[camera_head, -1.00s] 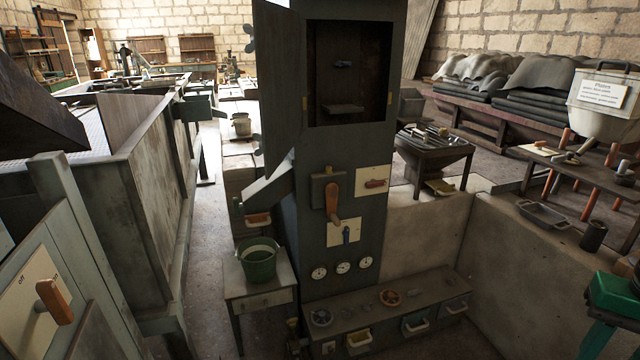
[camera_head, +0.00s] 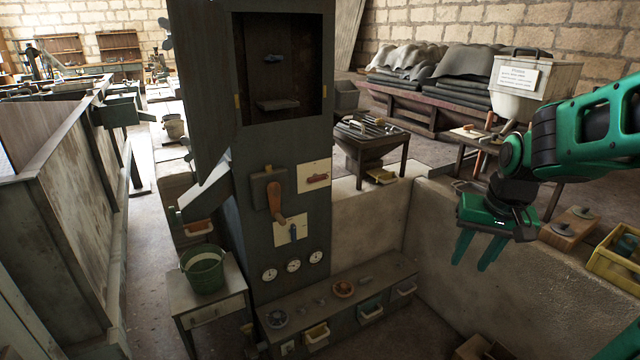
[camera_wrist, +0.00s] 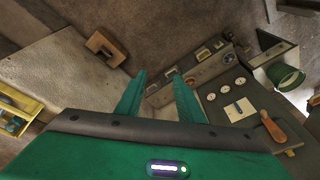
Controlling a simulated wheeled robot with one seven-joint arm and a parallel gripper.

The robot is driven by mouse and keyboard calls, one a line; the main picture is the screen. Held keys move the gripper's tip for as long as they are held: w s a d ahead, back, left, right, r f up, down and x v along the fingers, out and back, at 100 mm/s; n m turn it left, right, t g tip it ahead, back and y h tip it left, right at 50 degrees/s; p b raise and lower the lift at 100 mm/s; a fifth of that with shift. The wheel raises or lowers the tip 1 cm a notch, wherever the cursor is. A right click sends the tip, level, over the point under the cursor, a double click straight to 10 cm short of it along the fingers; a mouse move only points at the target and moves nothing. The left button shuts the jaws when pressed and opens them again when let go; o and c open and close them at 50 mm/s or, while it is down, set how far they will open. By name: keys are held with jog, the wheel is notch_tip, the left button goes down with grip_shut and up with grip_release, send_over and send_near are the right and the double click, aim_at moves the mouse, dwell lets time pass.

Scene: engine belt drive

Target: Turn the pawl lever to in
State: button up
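The grey upright machine column (camera_head: 308,140) carries three handles. An orange-brown lever (camera_head: 276,197) sits on a dark plate, tilted a little, its knob end low. A small red handle (camera_head: 317,178) lies level on a pale plate to its right. A small blue lever (camera_head: 292,233) stands upright on a pale plate below. I cannot read which one is the pawl lever. The wrist view also shows the orange-brown lever (camera_wrist: 272,128) and the blue lever (camera_wrist: 238,107) at the right. My gripper (camera_head: 471,266) is open and empty, right of the column and apart from it.
Three gauges (camera_head: 293,266) sit under the handles. A low bench (camera_head: 385,278) with drawers runs below. A green bucket (camera_head: 203,270) stands on a small table at the left. A low wall (camera_head: 375,225) stands behind. Open space lies between my gripper and the column.

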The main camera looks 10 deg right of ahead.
jog(key=w+a+f+t, duration=0.2)
jog(key=w+t, duration=0.1)
jog(key=w, duration=1.4)
jog(key=m+t+y, duration=0.6)
jog(key=m+t, duration=0.2)
jog(key=t, duration=0.4)
send_near(319, 180)
jog(key=shift+m, duration=0.3)
jog(key=x, duration=0.9)
jog(key=shift+w, duration=0.2)
grip_shut()
